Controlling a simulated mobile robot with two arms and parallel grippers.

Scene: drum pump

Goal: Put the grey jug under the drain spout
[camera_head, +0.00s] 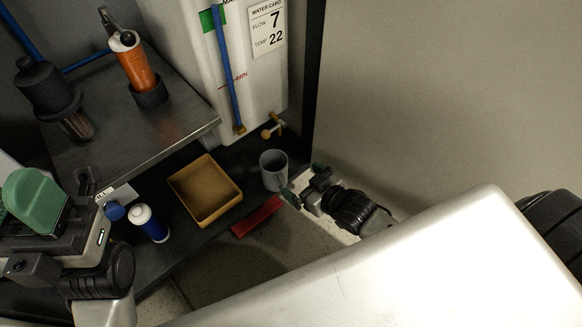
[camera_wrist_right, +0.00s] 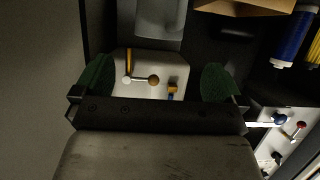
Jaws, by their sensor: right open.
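The grey jug (camera_head: 273,170) stands upright on the dark shelf, in front of the white tank (camera_head: 262,95). The brass drain spout (camera_head: 271,127) sticks out low on the tank, behind the jug in the head view. My right gripper (camera_head: 297,184) is open, close to the jug's right front side, and holds nothing. In the right wrist view, the jug (camera_wrist_right: 160,16) is at the top edge, beyond the open green fingers (camera_wrist_right: 155,82), and the spout (camera_wrist_right: 140,80) shows between them. My left gripper (camera_head: 35,203) is at the left edge; its jaws are unclear.
A tan tray (camera_head: 234,201) lies left of the jug. A blue and white bottle (camera_head: 150,223) stands further left. A red strip (camera_head: 257,217) lies at the shelf's front edge. A wall (camera_head: 430,100) closes the right side.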

